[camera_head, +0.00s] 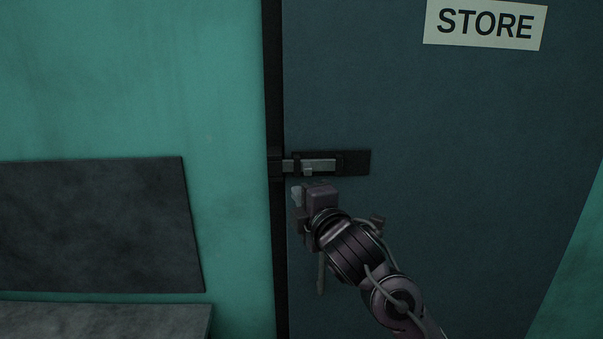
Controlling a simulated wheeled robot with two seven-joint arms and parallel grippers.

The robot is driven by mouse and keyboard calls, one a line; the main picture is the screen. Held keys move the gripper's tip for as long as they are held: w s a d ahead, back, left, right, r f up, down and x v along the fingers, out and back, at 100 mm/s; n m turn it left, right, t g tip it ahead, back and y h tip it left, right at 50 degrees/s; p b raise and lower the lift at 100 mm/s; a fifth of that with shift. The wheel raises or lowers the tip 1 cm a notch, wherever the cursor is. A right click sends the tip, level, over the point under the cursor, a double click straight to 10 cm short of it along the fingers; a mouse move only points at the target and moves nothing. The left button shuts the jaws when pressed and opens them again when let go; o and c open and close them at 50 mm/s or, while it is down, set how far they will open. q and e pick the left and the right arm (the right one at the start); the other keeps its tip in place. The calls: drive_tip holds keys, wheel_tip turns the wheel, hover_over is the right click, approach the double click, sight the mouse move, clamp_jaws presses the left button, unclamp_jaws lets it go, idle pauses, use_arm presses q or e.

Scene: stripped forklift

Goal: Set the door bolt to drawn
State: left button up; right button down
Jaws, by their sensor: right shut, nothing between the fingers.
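The door bolt (319,165) is a light grey metal bar on a dark backing plate (356,162), fixed near the left edge of the blue-grey door (450,120). The bar's left end reaches across toward the dark door frame (274,90). A small knob (308,172) hangs below the bar. My right gripper (297,194) is shut and empty just below the bolt, its fingers pointing left and a little up. It appears apart from the knob, but the exact gap in depth cannot be told. My left gripper is not in view.
A STORE sign (485,23) is on the upper door. Left of the frame is a green wall (130,80) with a dark panel (95,225) and a grey ledge or bench top (105,320) below it. The door face around the bolt is clear.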

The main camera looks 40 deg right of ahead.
sight(280, 168)
drive_tip(key=shift+s+a+r, duration=0.1)
drive_tip(key=shift+r, duration=0.3)
drive_tip(key=p+x, duration=0.1)
drive_tip(key=x, duration=0.2)
drive_tip(key=p+x, duration=0.1)
drive_tip(key=x, duration=0.2)
drive_tip(key=p+x, duration=0.2)
drive_tip(key=x, duration=0.2)
drive_tip(key=shift+r, duration=0.3)
drive_tip(key=shift+s+d+f+p, duration=0.1)
drive_tip(key=shift+d+p, duration=0.3)
drive_tip(key=shift+s+d+p, duration=0.85)
drive_tip(key=shift+s+d, duration=0.2)
drive_tip(key=shift+d, duration=0.3)
drive_tip(key=shift+f, duration=0.1)
drive_tip(key=shift+w, duration=0.15)
